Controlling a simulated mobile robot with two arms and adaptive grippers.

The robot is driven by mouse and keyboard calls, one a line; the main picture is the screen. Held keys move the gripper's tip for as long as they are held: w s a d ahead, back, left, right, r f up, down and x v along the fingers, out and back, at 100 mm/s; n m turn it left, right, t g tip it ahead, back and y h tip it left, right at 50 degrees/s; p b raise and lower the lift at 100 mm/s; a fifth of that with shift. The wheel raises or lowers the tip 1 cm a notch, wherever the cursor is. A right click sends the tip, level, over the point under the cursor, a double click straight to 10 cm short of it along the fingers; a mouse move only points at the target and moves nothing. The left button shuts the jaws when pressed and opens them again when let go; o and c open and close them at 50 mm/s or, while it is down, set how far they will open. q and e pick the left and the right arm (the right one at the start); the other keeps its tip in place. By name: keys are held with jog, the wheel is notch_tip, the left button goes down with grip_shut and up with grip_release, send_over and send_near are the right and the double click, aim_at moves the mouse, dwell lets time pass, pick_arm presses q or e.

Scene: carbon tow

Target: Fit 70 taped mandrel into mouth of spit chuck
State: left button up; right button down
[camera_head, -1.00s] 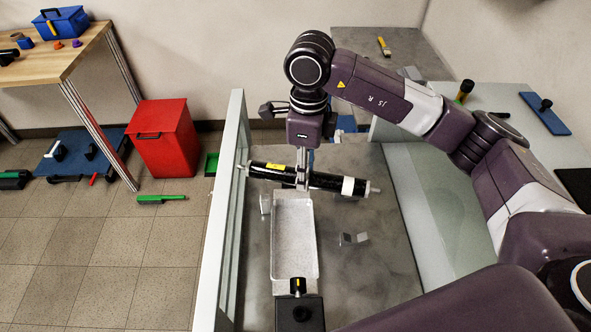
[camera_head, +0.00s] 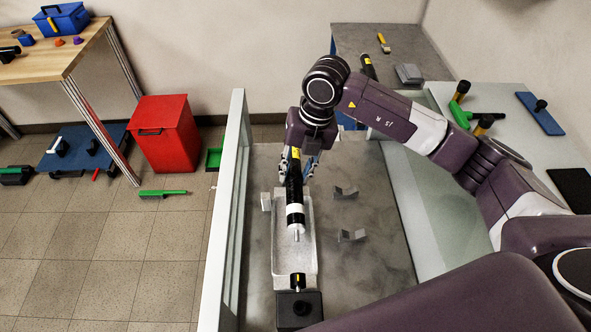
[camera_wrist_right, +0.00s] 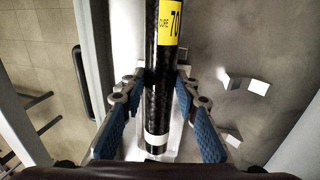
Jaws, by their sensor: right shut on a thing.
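The 70 taped mandrel (camera_head: 294,190) is a black rod with a yellow label, a white band and a metal end pin. In the head view its banded end points down the picture over the pale tray, toward the spit chuck. My right gripper (camera_head: 297,168) is shut on the mandrel; in the right wrist view its blue-padded fingers flank the mandrel (camera_wrist_right: 163,85), and the label reads 70. The pin and chuck are apart. My left gripper is out of view.
The pale tray (camera_head: 309,260) lies below the mandrel. Two grey rests (camera_head: 346,192) and (camera_head: 352,237) stand to its right on the grey bed. A glazed wall (camera_head: 234,190) bounds the left; a pale counter (camera_head: 480,95) bounds the right.

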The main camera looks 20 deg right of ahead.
aim_at(297, 207)
dwell(0.4)
jog(key=shift+s+a+p, duration=0.1)
jog(key=shift+s+a, duration=0.15)
jog(key=shift+s, duration=0.65)
jog(key=shift+s+a+p, duration=0.15)
jog(key=shift+s+a, duration=0.1)
jog(key=shift+s, duration=0.6)
jog(key=shift+s+a+p, duration=0.1)
jog(key=shift+s+a, duration=0.15)
jog(key=shift+s, duration=0.75)
jog(key=shift+s+a, duration=0.1)
jog(key=shift+s, duration=0.25)
jog(key=shift+s+a+f+b, duration=0.1)
jog(key=shift+s+a+b, duration=0.2)
jog(key=shift+s, duration=0.35)
jog(key=shift+s+a+b, duration=0.15)
jog(key=shift+s+b, duration=0.25)
jog(key=shift+s, duration=0.25)
dwell(0.4)
jog(key=c, duration=1.4)
grip_release()
jog(key=shift+s, duration=0.1)
